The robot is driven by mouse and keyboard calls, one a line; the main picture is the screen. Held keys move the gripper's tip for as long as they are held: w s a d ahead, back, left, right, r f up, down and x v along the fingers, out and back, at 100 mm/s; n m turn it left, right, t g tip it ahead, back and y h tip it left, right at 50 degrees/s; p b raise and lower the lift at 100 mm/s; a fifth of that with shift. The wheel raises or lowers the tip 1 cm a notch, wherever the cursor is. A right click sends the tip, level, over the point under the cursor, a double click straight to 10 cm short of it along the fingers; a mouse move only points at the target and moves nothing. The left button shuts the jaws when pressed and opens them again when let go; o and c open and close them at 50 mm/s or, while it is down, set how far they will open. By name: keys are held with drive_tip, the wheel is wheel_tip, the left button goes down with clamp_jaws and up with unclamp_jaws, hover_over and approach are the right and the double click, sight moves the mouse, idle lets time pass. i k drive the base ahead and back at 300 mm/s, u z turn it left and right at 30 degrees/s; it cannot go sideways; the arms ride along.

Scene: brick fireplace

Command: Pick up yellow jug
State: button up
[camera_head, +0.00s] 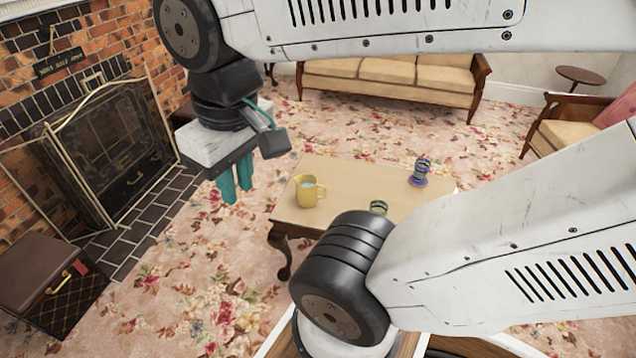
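The yellow jug (307,191) stands upright on the wooden coffee table (343,176), near its left end. Its handle faces right and something pale blue shows in its mouth. My gripper (237,188) hangs with teal fingers pointing down, to the left of the jug in the picture and apart from it. The two fingers look close together with nothing visible between them; from this angle I cannot tell whether they are open or shut.
A striped blue and purple item (420,171) and a green banded cup (378,207), partly hidden by my arm, share the table. A brick fireplace with a screen (112,140) is left. A sofa (390,78) stands behind. Floral carpet is open between fireplace and table.

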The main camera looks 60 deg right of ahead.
sight(307, 189)
drive_tip(key=z, duration=0.85)
drive_tip(key=i, duration=0.8)
drive_tip(key=z, duration=0.9)
